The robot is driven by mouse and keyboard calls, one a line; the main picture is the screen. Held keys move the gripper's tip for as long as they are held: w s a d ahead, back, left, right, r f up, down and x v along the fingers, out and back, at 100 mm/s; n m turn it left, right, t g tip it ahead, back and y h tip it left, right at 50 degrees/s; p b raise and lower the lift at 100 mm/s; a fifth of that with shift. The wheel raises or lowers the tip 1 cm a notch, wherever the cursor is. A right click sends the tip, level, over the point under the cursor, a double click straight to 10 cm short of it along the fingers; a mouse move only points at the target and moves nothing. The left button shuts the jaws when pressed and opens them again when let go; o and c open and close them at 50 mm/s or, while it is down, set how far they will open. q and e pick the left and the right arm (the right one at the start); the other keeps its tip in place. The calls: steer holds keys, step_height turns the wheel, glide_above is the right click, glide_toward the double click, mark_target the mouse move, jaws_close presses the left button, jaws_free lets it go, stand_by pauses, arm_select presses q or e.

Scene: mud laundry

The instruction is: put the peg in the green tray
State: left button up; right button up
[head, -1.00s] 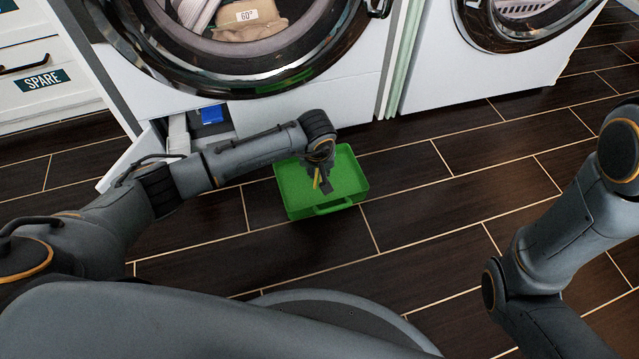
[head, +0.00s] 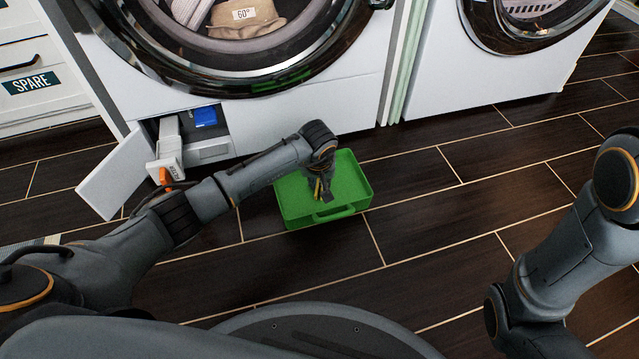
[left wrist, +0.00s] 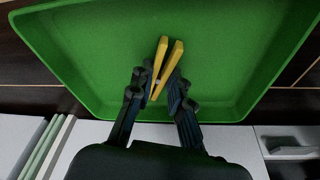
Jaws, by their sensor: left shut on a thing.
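The green tray (head: 352,181) lies on the dark floor in front of the washer; its inside fills much of the left wrist view (left wrist: 90,50). My left gripper (head: 322,192) is over the tray and points down into it. In the left wrist view, my left gripper (left wrist: 157,90) is shut on the yellow peg (left wrist: 174,62), whose two prongs stick out past the fingertips. I cannot tell whether the peg touches the tray floor. My right gripper is out of view.
A washer (head: 300,115) stands behind the tray, with an open white flap (head: 118,172) and a pulled-out part with an orange piece (head: 166,165) at lower left. A second machine (head: 480,75) stands at right. The floor (head: 440,215) right of the tray is clear.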

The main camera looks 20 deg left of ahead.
arm_select(q)
steer(key=shift+f, duration=0.15)
steer(key=o, duration=0.8)
